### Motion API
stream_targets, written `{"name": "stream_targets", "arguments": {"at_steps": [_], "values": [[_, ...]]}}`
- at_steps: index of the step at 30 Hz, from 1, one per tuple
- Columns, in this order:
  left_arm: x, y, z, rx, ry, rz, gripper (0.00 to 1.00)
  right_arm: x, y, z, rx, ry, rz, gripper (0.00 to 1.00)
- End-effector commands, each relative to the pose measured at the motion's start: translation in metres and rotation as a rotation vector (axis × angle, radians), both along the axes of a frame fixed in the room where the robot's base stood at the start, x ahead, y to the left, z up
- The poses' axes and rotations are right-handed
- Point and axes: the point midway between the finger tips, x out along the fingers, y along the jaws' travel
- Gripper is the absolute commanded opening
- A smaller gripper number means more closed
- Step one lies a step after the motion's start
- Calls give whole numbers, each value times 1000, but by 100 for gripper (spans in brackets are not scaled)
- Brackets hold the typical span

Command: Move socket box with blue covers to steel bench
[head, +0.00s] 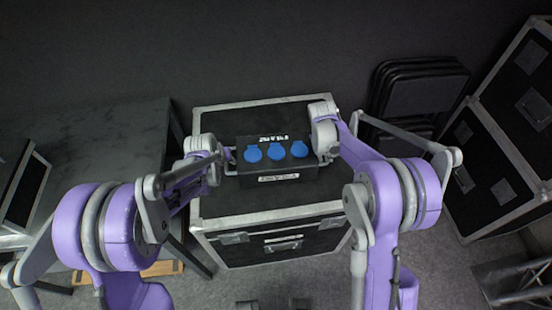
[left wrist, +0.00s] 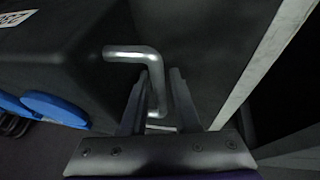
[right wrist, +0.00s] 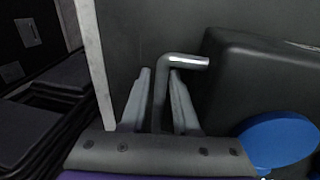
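The black socket box (head: 276,184) with three blue covers (head: 276,151) sits on a black flight case with metal edges (head: 225,215). A bent silver handle (left wrist: 133,53) shows at one end in the left wrist view, and another handle (right wrist: 185,61) shows in the right wrist view. My left gripper (left wrist: 160,75) is open, its fingers on either side of the handle. My right gripper (right wrist: 160,73) is also open, with the other handle between its fingers. A dark grey, mottled bench (head: 110,130), apparently the steel bench, stands left of the case.
The bench top is mostly clear; another case (head: 25,195) stands at far left. Folded black chairs (head: 425,85) lean behind at right.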

Motion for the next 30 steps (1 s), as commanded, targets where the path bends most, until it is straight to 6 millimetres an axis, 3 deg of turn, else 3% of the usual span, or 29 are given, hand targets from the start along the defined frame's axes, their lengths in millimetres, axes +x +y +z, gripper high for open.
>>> {"name": "stream_targets", "arguments": {"at_steps": [6, 14, 19, 30], "values": [[5, -2, -12, 0, 0, 0, 30, 0, -3, -13, 0, 0, 0, 29], [5, -2, -12, 0, 0, 0, 30, 0, -3, -13, 0, 0, 0, 29], [5, -2, -12, 0, 0, 0, 1, 0, -3, -13, 0, 0, 0, 0], [5, -2, -12, 0, 0, 0, 0, 0, -3, -13, 0, 0, 0, 0]]}}
